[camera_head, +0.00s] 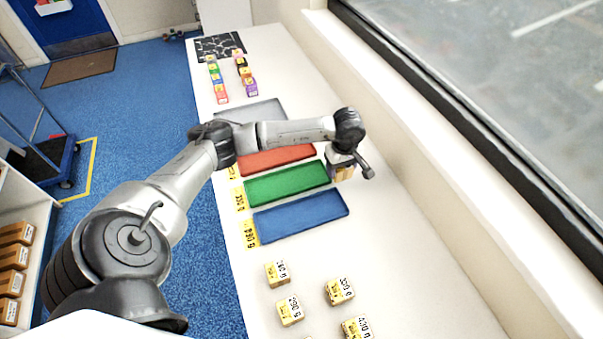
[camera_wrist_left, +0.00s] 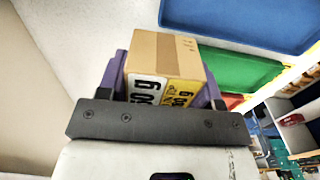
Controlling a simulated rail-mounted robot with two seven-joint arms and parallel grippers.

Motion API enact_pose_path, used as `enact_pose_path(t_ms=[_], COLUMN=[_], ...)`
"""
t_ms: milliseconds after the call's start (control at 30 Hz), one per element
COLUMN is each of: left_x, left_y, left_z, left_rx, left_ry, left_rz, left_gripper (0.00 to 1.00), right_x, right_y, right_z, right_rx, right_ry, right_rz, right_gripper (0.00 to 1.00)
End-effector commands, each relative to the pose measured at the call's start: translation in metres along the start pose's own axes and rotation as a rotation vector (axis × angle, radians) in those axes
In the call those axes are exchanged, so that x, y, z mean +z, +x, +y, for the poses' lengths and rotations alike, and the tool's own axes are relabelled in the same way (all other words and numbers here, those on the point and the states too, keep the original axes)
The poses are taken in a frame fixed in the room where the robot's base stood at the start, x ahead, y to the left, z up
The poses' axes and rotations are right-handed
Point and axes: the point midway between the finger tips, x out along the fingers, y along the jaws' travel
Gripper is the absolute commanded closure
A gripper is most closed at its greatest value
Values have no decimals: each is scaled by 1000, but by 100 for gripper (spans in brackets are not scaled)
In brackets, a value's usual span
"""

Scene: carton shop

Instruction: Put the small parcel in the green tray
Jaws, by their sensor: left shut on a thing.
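My left gripper (camera_head: 342,171) is shut on a small brown parcel (camera_wrist_left: 165,52). The parcel sits between the purple fingers, with white and yellow labels facing the wrist camera. In the head view the gripper and parcel (camera_head: 342,175) are at the right end of the green tray (camera_head: 285,185), mostly hidden under the wrist. I cannot tell the exact height over the table. The green tray also shows in the left wrist view (camera_wrist_left: 240,72), just right of the parcel, and looks empty. My right gripper is not in view.
A blue tray (camera_head: 300,216) lies nearer and a red tray (camera_head: 275,160) farther, with a grey tray (camera_head: 250,112) beyond. Several small parcels (camera_head: 290,310) stand on the near table. Coloured boxes (camera_head: 218,82) stand at the far end. A window ledge (camera_head: 450,190) borders the right.

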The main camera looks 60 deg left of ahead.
Motion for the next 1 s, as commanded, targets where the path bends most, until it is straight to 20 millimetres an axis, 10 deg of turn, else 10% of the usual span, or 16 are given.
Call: enact_pose_path(t_ms=[433,1000], left_x=[-73,-84], left_y=[47,91], left_z=[-43,-49], left_rx=[-1,1], left_ry=[-4,-2], left_rz=[2,0], left_gripper=[68,68], right_x=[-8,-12], right_y=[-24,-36], right_z=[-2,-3], right_rx=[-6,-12], right_ry=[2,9], right_rz=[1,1], right_gripper=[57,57])
